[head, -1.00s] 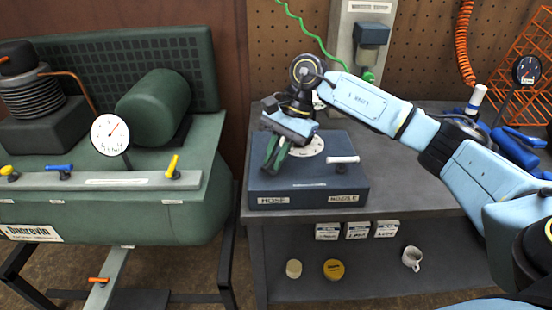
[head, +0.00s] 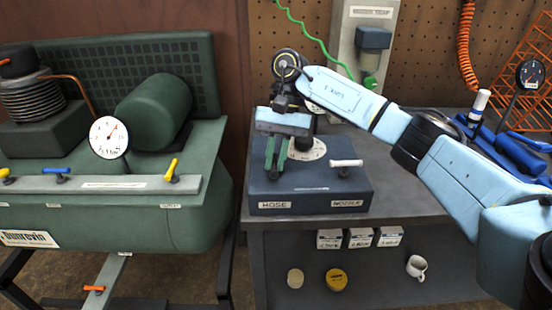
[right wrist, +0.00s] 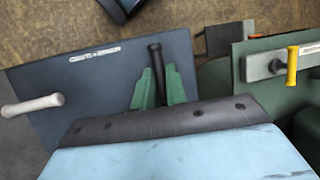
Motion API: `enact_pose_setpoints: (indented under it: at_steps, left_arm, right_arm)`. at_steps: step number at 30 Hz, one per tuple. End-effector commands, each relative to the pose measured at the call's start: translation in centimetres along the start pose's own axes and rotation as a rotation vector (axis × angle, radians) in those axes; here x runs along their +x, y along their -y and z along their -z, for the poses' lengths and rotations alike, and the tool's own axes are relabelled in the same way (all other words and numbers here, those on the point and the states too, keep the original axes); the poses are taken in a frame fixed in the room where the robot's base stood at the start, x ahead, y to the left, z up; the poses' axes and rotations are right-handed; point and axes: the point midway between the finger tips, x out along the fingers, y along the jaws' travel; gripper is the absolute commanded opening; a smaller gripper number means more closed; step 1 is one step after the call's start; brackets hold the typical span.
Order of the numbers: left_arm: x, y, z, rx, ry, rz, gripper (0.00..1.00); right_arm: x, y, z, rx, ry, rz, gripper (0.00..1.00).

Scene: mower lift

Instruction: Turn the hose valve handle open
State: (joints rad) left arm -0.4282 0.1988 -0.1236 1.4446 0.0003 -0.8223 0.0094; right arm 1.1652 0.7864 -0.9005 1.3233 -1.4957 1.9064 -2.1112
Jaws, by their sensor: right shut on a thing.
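The dark blue valve box (head: 310,187) on the bench has a HOSE label (head: 275,205) at front left and a NOZZLE label (head: 347,203) at front right. My right gripper (head: 274,165) is over the HOSE side with its green fingers down. In the right wrist view the black hose valve handle (right wrist: 155,62) stands between the green fingers (right wrist: 157,88), which are shut on it. In the head view the fingers mostly hide this handle. The white-handled nozzle valve (head: 345,163) is on the right of the box, apart from the gripper. My left gripper is out of view.
A round dial (head: 318,150) is on the box behind the gripper. The green compressor (head: 110,215), with its gauge (head: 109,137) and small coloured valves, stands to the left across a gap. Blue tools (head: 515,152) lie at the bench's right. Small boxes and a mug (head: 416,267) are below.

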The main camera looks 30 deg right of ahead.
Motion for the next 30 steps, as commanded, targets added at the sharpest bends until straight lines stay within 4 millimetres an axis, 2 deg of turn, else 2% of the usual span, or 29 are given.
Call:
enact_pose_setpoints:
  at_steps: [13,14,18,26,30]
  left_arm:
    - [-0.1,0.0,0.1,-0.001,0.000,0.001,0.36]
    - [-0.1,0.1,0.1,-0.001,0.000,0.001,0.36]
    - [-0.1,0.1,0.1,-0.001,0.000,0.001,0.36]
    - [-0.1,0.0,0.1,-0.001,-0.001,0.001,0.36]
    - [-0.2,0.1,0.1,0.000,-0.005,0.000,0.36]
  right_arm:
    - [-0.2,0.1,0.0,-0.010,-0.004,0.002,0.00]
    - [-0.2,0.1,0.0,-0.010,-0.004,0.002,0.18]
    - [-0.1,0.1,0.0,-0.009,-0.002,0.001,0.35]
    - [-0.1,0.1,0.0,-0.008,0.000,-0.001,0.35]
    - [-1.1,0.1,0.0,-0.007,-0.001,-0.001,0.35]
